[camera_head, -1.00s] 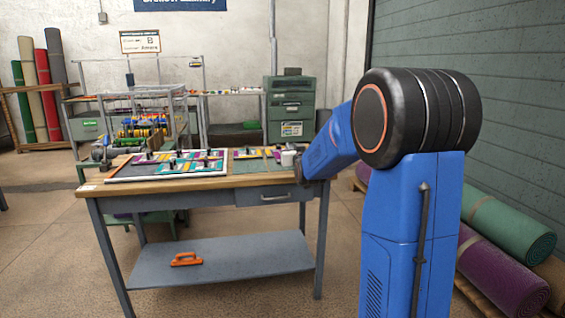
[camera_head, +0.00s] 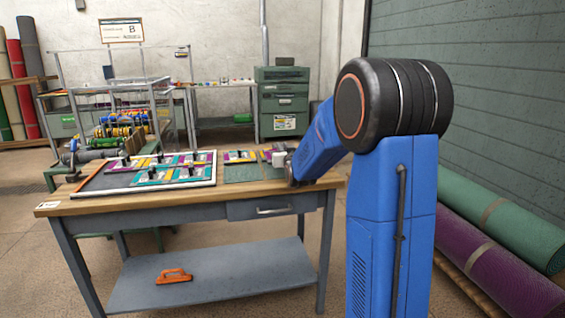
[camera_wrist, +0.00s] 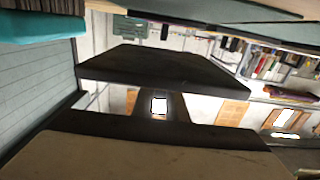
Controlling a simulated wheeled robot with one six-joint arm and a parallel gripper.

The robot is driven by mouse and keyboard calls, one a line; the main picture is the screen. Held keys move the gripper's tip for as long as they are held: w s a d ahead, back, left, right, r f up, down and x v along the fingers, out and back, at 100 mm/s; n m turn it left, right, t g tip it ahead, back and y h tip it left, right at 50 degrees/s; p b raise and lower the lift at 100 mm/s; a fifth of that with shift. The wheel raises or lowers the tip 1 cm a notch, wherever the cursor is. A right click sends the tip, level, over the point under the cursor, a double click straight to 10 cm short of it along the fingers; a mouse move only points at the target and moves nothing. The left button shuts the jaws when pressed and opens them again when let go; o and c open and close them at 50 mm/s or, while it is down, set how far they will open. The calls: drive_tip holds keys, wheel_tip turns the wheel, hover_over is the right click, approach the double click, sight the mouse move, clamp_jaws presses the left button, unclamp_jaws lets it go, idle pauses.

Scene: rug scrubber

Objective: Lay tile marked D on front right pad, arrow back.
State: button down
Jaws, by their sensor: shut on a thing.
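A white-framed board (camera_head: 97,193) lies on the workbench (camera_head: 130,203), holding several purple, yellow, teal and white tiles (camera_head: 180,174) with black knobs. A grey-green mat (camera_head: 242,173) lies right of it, with another coloured tile (camera_head: 238,156) at its back. Letters and arrows are too small to read, so I cannot tell tile D or the front right pad. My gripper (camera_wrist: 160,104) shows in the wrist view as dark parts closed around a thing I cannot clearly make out. In the head view my wrist is at the bench's right end, and the fingertips are hard to see.
Rolled rugs (camera_head: 495,262) lie at the right by the wall. A wire rack (camera_head: 120,95) and a green cabinet (camera_head: 283,100) stand behind. Bare floor lies left of the bench.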

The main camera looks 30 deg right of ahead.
drive_tip(key=shift+f, duration=2.6)
drive_tip(key=shift+f, duration=0.15)
drive_tip(key=c, duration=1.8)
unclamp_jaws()
drive_tip(key=shift+o, duration=0.2)
